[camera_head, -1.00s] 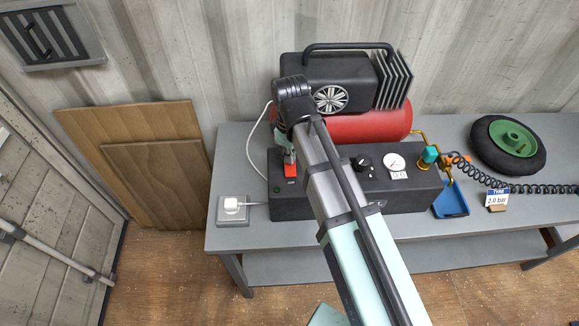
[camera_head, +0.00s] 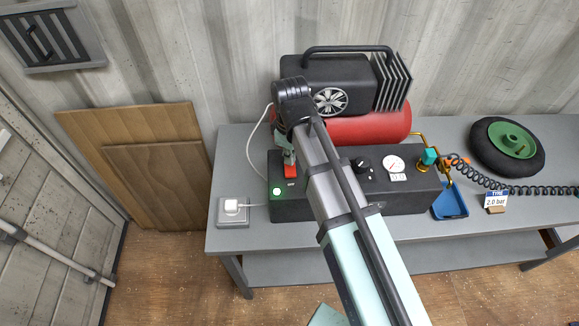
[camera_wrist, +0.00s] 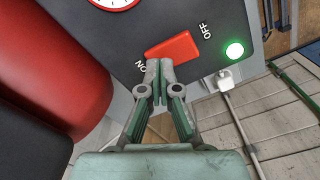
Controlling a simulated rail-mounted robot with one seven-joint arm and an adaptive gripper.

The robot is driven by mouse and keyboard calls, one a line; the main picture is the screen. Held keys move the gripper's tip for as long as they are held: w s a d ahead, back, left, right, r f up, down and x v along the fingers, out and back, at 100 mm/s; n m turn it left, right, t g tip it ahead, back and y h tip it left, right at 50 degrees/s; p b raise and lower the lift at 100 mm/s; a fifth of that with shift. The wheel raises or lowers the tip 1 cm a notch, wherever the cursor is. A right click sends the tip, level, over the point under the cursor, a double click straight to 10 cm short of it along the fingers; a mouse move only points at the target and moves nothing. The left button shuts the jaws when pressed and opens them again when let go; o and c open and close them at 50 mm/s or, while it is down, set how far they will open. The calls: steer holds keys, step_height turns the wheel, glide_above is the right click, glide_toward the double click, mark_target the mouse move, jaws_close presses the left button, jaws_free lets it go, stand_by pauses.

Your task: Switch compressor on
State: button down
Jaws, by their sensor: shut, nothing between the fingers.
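The compressor stands on the grey bench, with a red tank (camera_head: 365,129) behind a black control box (camera_head: 408,192). Its red rocker switch (camera_head: 291,171) sits at the left of the box and shows larger in the wrist view (camera_wrist: 172,48), between the ON and OFF labels. A round lamp (camera_head: 276,191) beside it glows green, also in the wrist view (camera_wrist: 235,50). My gripper (camera_wrist: 159,66) is shut and empty, its fingertips at the ON end of the switch. I cannot tell whether they press on it. In the head view my arm hides part of the box.
A plug sits in a socket box (camera_head: 232,211) at the bench's left end. A gauge (camera_head: 394,164), a knob (camera_head: 362,163), a blue tray (camera_head: 450,202), a coiled hose (camera_head: 497,184) and a wheel (camera_head: 508,147) are to the right. Wooden boards (camera_head: 150,170) lean against the wall.

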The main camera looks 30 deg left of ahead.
steer(key=shift+r+p, duration=1.95)
steer(key=shift+r, duration=0.95)
